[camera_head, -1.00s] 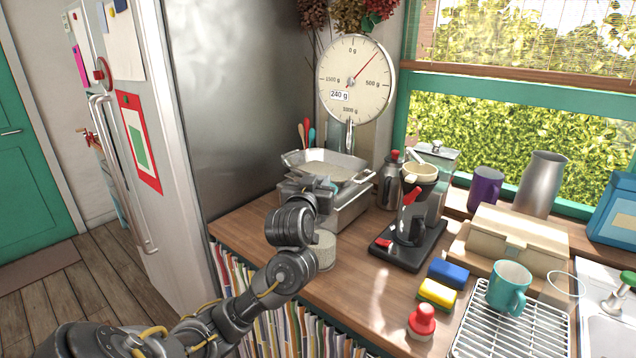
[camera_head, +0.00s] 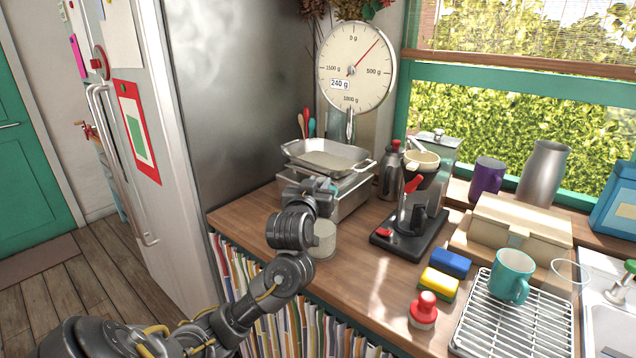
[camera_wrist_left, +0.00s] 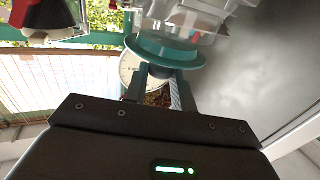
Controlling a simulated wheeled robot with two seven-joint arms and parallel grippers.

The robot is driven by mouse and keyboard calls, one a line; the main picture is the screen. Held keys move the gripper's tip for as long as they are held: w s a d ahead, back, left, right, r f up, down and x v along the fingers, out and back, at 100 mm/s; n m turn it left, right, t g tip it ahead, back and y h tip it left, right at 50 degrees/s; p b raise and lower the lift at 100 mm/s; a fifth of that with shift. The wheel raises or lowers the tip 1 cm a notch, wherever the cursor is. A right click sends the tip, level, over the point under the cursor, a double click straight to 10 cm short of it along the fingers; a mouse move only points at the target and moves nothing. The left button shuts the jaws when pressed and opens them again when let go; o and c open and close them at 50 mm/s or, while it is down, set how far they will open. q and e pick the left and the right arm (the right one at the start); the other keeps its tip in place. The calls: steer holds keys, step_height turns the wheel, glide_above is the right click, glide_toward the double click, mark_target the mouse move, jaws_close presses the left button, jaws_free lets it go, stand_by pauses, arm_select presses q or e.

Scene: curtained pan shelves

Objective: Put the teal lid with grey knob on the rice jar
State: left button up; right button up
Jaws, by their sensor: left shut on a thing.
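The rice jar (camera_head: 322,243) stands on the wooden counter in front of the scale, pale with rice, partly hidden behind my left wrist. In the left wrist view, which is upside down, my left gripper (camera_wrist_left: 160,88) is shut on the teal lid (camera_wrist_left: 165,52), whose disc lies flat across the fingertips. I cannot tell whether lid and jar touch. My right gripper is not in view.
The kitchen scale (camera_head: 352,70) with its metal pan (camera_head: 325,158) stands close behind. A coffee maker (camera_head: 410,225) is to the right, with sponges (camera_head: 440,282), a red-knobbed item (camera_head: 424,310) and a dish rack (camera_head: 515,320) nearer. Counter is bare between jar and coffee maker.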

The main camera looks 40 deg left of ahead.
arm_select(q)
steer(key=shift+f+b, duration=0.35)
steer(key=shift+f, duration=0.5)
stand_by(0.6)
steer(key=o, duration=1.1)
steer(key=shift+c, duration=0.2)
steer(key=shift+s, duration=0.1)
steer(key=p+v, duration=0.4)
steer(key=v, duration=0.6)
steer(key=shift+s+p, duration=0.3)
steer(key=shift+d, duration=0.2)
